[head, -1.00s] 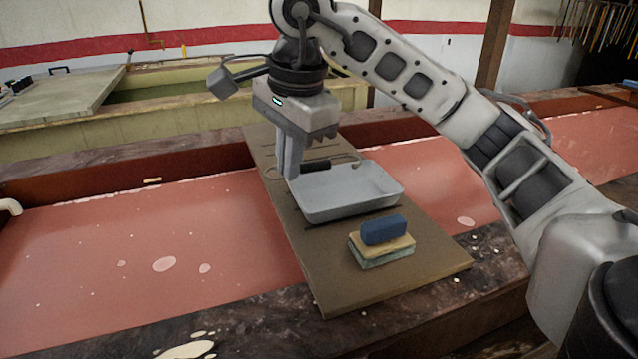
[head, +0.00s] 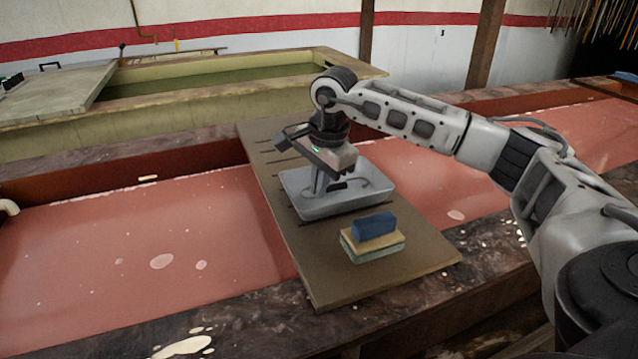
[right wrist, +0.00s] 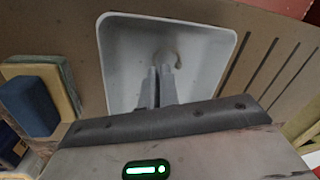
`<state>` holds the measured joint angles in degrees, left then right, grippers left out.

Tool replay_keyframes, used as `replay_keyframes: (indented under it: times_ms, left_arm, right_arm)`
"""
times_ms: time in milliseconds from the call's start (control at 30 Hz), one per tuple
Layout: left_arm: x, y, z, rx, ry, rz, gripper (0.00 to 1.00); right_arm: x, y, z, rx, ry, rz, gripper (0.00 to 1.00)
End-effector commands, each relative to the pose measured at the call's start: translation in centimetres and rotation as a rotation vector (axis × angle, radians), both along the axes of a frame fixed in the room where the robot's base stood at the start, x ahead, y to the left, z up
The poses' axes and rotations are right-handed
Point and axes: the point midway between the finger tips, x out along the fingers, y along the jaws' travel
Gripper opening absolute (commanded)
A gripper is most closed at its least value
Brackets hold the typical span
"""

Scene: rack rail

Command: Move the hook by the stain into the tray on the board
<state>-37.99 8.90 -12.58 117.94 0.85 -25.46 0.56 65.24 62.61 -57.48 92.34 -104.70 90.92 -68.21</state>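The pale grey tray (head: 318,208) sits on the brown board (head: 335,285); it also fills the middle of the right wrist view (right wrist: 120,50). My right gripper (head: 320,188) is low inside the tray, fingers pointing down. In the right wrist view its fingers (right wrist: 160,72) are close together at the hook (right wrist: 178,62), whose curved end shows just right of the tips. In the head view the hook's dark part (head: 337,186) shows beside the fingers, within the tray outline. The fingers hide much of it. I cannot single out the stain on the board. My left gripper is not in view.
A blue block (head: 374,225) lies on a stacked yellow and green sponge (head: 372,246) on the board, close in front of the tray. The board bridges a trough of reddish liquid (head: 130,240). Slots mark the board's far end (head: 268,150). The board's near end is clear.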

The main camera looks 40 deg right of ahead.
Motion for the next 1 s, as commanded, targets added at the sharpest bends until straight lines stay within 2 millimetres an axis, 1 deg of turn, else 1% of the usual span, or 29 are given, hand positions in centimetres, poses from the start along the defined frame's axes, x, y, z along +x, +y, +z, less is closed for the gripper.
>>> replay_keyframes:
  times_ms: [100,333,433,467,500,533,800,867,900,1000]
  left_arm:
    - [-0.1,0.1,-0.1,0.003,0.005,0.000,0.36]
    - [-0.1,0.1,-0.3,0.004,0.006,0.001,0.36]
    - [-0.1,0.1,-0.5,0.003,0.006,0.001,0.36]
    - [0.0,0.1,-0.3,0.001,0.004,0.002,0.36]
    - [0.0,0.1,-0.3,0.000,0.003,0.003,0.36]
    - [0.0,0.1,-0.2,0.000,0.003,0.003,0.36]
    - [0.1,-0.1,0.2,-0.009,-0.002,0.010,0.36]
    - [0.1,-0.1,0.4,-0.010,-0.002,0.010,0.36]
    - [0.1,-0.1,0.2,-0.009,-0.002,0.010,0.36]
    - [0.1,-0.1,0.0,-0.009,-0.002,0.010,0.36]
  right_arm:
    - [0.0,0.0,-0.7,0.001,-0.001,-0.001,0.00]
    - [0.0,0.0,-0.8,0.001,-0.002,-0.001,0.00]
    - [0.0,0.0,-1.1,0.001,-0.002,-0.001,0.00]
    - [0.0,0.0,-1.0,0.001,-0.002,-0.001,0.09]
    - [0.0,0.0,-1.0,0.001,-0.002,-0.001,0.20]
    - [0.0,0.0,-1.0,0.001,-0.002,-0.001,0.25]
    - [0.0,0.1,-0.9,0.001,-0.002,-0.001,0.25]
    - [0.0,0.1,-0.5,0.001,-0.003,-0.001,0.25]
    - [0.0,0.1,-0.4,0.001,-0.004,-0.001,0.25]
    - [-0.2,0.0,1.0,0.000,-0.007,0.000,0.25]
